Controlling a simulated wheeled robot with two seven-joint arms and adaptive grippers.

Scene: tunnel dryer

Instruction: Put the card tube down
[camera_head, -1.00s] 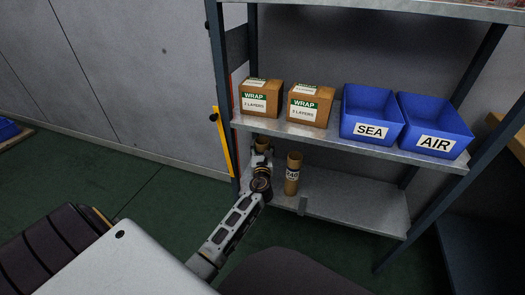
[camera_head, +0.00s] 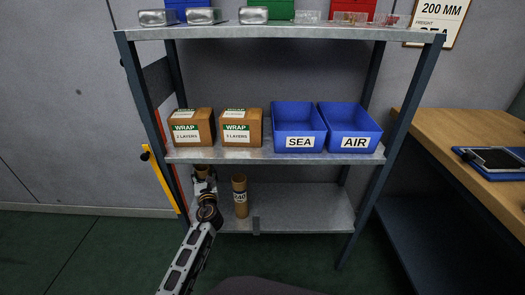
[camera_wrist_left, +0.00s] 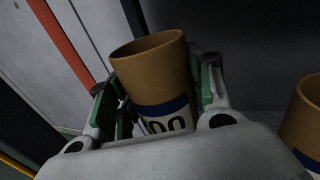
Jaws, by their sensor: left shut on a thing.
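My left gripper (camera_head: 204,184) is shut on a brown card tube (camera_head: 202,170) at the left end of the rack's lower shelf. In the left wrist view the held tube (camera_wrist_left: 152,68) stands slightly tilted between the green-padded fingers. Its white label with a blue band ends in "00"; the rest is hidden. Its lower end is hidden by the gripper, so I cannot tell whether it touches the shelf. A second card tube (camera_head: 240,197), labelled 240, stands upright to the right, apart from it. My right gripper is not in view.
The lower shelf (camera_head: 305,205) is bare right of the 240 tube. The middle shelf (camera_head: 270,155), just above my gripper, bears two WRAP boxes and blue SEA (camera_head: 298,125) and AIR (camera_head: 350,125) bins. A rack post (camera_head: 150,115) stands close on the left.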

